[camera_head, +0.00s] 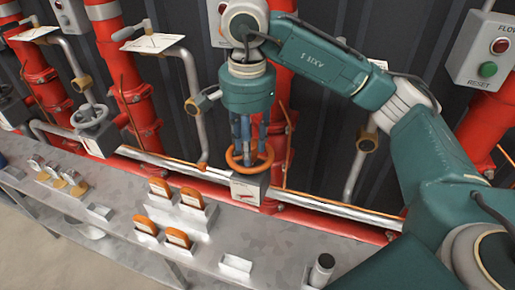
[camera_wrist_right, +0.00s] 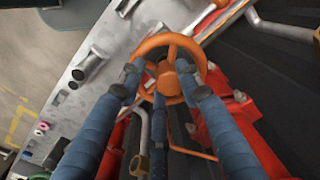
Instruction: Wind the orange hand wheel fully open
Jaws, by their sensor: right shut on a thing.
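The orange hand wheel (camera_head: 249,157) sits on a grey valve body (camera_head: 248,186) at the back edge of the metal bench. My right gripper (camera_head: 249,150) points down onto the wheel from above, and its blue fingers are shut on it. In the right wrist view the wheel (camera_wrist_right: 172,68) shows between and beyond the fingertips of the right gripper (camera_wrist_right: 165,82), with its rim and spokes visible. The exact finger contacts are partly hidden. My left gripper is not in view.
The metal bench (camera_head: 275,235) holds orange-topped tags (camera_head: 160,188) in holders, small blocks and a dark cylinder (camera_head: 321,270). A grey hand wheel (camera_head: 90,117) stands at left. Red pipes (camera_head: 115,50) rise behind. A control box (camera_head: 487,50) is at upper right.

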